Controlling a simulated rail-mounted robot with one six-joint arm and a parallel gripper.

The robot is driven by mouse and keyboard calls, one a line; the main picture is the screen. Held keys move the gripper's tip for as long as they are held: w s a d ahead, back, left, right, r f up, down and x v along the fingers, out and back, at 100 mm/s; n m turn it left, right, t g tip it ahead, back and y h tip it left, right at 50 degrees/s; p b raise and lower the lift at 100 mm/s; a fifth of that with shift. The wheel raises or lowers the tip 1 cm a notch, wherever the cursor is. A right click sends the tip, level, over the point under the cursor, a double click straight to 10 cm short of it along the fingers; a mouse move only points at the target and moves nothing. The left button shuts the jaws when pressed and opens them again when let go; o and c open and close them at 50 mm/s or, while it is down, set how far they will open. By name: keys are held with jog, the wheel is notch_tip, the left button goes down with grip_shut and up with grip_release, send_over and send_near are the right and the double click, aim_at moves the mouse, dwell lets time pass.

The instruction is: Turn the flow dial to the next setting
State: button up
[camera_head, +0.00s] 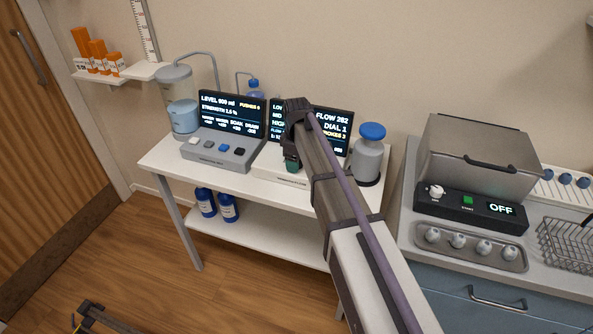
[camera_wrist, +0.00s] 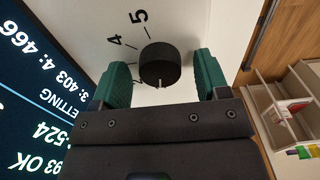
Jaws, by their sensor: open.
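The flow dial (camera_wrist: 159,62) is a round black knob on a white panel (camera_wrist: 185,22). The numbers 4 and 5 are printed beside it, and a small white mark shows at its lower edge. My gripper (camera_wrist: 160,80) is open, with one green finger on each side of the dial and a visible gap on both sides. In the head view my gripper (camera_head: 291,160) is over the white flow unit (camera_head: 285,175) and hides the dial. The flow display (camera_head: 330,122) reads "FLOW 282" and "DIAL 1"; my arm covers part of it.
Left of the flow unit stands a grey control box (camera_head: 215,150) with several buttons and a screen. A grey bottle with a blue cap (camera_head: 368,155) stands close to its right. These are on a white table (camera_head: 165,160); a steel-lidded bath (camera_head: 475,155) is further right.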

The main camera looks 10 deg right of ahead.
jog(key=shift+c, duration=0.2)
jog(key=c, duration=0.9)
